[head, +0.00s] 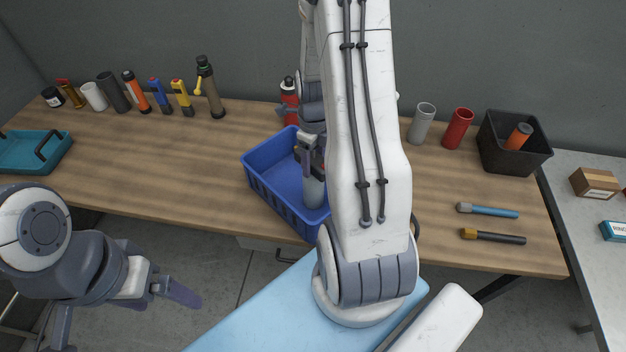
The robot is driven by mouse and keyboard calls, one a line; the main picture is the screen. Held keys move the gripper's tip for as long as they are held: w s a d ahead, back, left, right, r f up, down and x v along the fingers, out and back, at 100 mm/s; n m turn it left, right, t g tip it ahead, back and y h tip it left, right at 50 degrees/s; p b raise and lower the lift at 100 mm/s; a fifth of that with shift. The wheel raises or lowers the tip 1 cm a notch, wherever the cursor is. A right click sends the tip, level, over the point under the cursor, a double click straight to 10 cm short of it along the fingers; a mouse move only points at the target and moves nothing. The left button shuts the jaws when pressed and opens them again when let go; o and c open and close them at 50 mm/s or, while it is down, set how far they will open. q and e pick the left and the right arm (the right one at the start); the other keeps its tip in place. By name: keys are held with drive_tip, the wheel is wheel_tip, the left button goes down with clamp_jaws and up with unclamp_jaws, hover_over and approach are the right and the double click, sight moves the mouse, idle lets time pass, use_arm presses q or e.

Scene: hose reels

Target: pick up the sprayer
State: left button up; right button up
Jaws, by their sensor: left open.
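A dark bottle with a yellow lever at its side (210,92) stands upright at the back of the wooden table, at the right end of a row; it looks like a sprayer. A grey cylindrical thing (314,190) stands in the blue basket (268,191), partly hidden by my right arm. I cannot tell whether it is a sprayer too. My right gripper (308,142) is over the basket at the grey thing's top; its fingers are mostly hidden, so its grip is unclear. My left gripper (165,288) is open and empty, in front of the table, far from the bottle.
Several small bottles and tools line the back left, beside a teal tray (30,168). A red bottle (289,98) stands behind the basket. Grey and red cups (458,129), a black bin (513,163) and two handled tools (488,210) are at right. The table's left middle is clear.

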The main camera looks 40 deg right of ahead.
clamp_jaws()
drive_tip(key=shift+r, duration=0.15)
